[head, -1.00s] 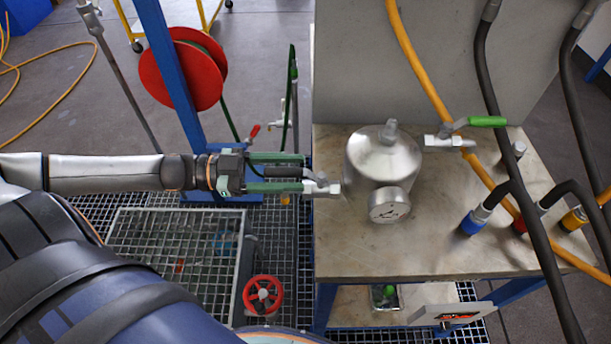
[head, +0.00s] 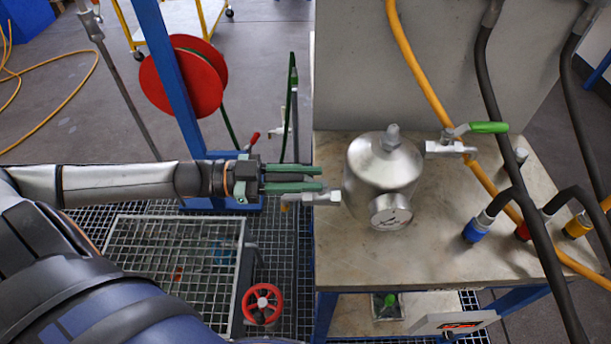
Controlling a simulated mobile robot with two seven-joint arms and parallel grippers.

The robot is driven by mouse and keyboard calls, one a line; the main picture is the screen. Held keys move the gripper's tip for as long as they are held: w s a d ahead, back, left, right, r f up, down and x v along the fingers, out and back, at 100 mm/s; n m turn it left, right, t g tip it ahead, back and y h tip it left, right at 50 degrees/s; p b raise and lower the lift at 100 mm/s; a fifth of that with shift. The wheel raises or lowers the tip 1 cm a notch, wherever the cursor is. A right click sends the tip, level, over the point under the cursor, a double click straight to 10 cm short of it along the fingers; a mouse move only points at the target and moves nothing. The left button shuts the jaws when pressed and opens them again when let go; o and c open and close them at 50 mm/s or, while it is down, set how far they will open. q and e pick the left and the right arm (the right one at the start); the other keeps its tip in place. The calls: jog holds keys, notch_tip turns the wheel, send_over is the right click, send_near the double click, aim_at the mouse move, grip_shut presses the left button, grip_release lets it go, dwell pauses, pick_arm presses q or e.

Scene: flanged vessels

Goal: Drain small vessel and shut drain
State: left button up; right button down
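The small vessel (head: 383,165) is a shiny metal cylinder with a domed lid, upright on the bench top. A round gauge (head: 391,211) faces front. A valve with a green lever (head: 488,127) is near its upper right. The drain valve (head: 322,198) sticks out low on its left, with a yellowish part (head: 286,206) at its outer end. My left gripper (head: 322,178) reaches in from the left, green fingers at and just above the drain valve, a narrow gap between them. The valve's black handle is hidden; I cannot tell whether the fingers hold it. My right gripper is not in view.
The bench top (head: 350,262) is clear in front of the vessel. Dark hoses and a yellow hose (head: 417,60) cross the right side. A blue post (head: 172,85) with a red reel (head: 205,80) stands behind my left arm. A red handwheel (head: 262,303) is below.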

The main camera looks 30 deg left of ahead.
pick_arm(q)
grip_shut()
dwell(0.9)
